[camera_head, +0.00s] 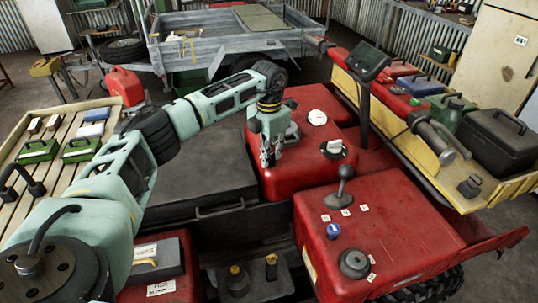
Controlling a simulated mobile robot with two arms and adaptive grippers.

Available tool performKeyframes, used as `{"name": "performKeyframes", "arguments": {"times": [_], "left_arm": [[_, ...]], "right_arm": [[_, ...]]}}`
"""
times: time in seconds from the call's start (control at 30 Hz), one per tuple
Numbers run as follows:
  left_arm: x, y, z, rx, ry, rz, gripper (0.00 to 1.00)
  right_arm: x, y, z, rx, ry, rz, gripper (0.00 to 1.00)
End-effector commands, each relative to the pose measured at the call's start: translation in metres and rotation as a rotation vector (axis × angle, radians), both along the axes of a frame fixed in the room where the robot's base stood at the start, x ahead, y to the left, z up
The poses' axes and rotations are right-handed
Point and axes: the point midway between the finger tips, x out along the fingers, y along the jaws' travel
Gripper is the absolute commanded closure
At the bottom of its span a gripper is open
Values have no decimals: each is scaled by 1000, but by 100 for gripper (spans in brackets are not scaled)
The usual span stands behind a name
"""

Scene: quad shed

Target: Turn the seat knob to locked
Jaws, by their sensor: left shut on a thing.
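My left gripper (269,158) points down at the left part of the raised red body (294,181). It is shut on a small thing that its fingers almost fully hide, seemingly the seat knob. I cannot read which way the knob points. A dark round part (292,134) sits just right of the fingers. My right gripper is not in view.
A display (367,61) rises behind.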

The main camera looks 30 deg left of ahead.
Motion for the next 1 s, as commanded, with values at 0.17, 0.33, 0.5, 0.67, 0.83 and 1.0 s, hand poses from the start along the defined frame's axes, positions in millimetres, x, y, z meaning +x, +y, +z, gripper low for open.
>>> {"name": "performKeyframes", "arguments": {"times": [0.17,0.33,0.5,0.67,0.83,1.0], "left_arm": [[1,1,1,2,-6,-158,100],[1,1,1,2,-5,-287,100],[1,1,2,0,-5,-385,100],[1,1,2,1,-6,-444,100],[1,1,2,1,-6,-476,100],[2,1,3,2,-7,-487,100]], "right_arm": [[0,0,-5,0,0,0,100],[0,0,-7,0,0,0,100],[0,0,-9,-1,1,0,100],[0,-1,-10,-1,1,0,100],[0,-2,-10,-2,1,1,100],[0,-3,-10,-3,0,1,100]]}}
